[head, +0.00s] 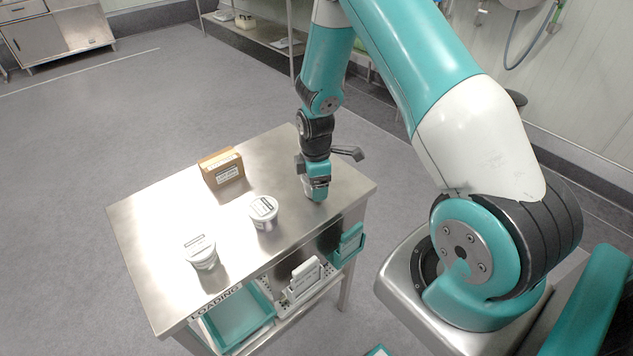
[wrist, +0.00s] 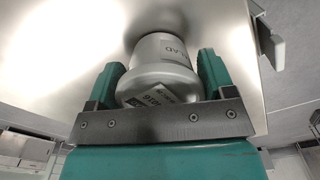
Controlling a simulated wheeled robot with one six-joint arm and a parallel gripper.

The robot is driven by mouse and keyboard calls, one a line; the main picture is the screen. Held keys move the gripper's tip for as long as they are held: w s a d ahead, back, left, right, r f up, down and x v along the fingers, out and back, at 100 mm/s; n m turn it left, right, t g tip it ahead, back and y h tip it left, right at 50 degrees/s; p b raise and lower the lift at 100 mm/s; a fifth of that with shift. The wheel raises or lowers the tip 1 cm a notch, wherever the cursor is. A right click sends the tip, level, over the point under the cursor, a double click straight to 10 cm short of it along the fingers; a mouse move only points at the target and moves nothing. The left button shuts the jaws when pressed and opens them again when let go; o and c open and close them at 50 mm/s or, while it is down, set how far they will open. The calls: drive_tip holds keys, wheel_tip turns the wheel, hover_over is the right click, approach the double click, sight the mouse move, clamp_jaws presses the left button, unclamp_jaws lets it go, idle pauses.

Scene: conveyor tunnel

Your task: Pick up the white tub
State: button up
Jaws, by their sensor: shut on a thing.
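My gripper (head: 316,190) is low over the right end of the steel table. In the wrist view its two teal fingers (wrist: 160,78) are shut on a pale grey-white round container (wrist: 162,50) with printed lettering on its side and a label at its near end. The container seems to stand on the table or just above it; I cannot tell which. In the head view the gripper mostly hides it. Two white tubs with labelled lids stand upright on the table, one in the middle (head: 265,219) and one at the front left (head: 204,260), both apart from my gripper.
A brown box (head: 221,168) stands at the table's back. The steel table (head: 150,220) is bare between the things. Below its top are teal trays (head: 238,318) and a white rack (head: 303,285). A metal shelf (head: 265,35) stands behind.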

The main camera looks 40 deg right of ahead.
wheel_tip(320, 180, up, 20)
drive_tip(key=b, duration=0.2)
drive_tip(key=shift+f, duration=0.1)
